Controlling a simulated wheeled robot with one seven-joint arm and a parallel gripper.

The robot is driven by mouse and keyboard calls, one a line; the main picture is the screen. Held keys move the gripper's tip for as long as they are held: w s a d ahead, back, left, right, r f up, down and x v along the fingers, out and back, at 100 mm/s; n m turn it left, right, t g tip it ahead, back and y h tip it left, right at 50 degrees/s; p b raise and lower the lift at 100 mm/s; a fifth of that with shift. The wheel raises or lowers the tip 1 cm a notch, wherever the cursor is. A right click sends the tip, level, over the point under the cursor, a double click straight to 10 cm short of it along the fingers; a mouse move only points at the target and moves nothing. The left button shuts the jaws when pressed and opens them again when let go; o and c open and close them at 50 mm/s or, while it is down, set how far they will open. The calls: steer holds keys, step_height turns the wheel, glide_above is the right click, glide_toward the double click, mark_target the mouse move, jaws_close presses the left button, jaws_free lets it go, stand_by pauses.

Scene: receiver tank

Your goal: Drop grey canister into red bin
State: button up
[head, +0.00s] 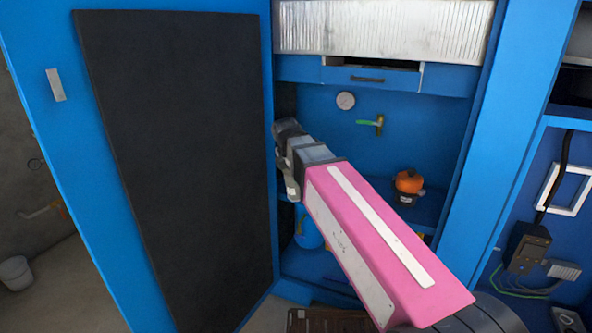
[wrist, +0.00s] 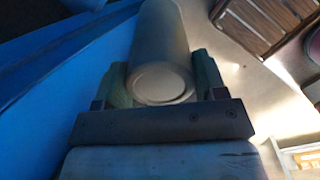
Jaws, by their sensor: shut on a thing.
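My gripper (wrist: 160,78) is shut on the grey canister (wrist: 163,42), a smooth cylinder with a round, pale end facing the wrist camera. The greenish finger pads press on its two sides, and its far end runs out of the top of the wrist view. In the head view my gripper (head: 287,135) is at the far end of my pink arm, in front of the open blue cabinet. I cannot make out the canister there. I cannot clearly identify the red bin in either view.
The cabinet's open door (head: 180,160) stands close on the left. Inside are a round gauge (head: 345,100), a green handle (head: 370,123), an orange-and-black object (head: 408,183) and a blue tank (head: 308,230). A brown slatted object (wrist: 262,22) lies on the floor at upper right.

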steer(key=s+a, duration=0.2)
steer(key=s, duration=0.4)
steer(key=shift+r, duration=0.35)
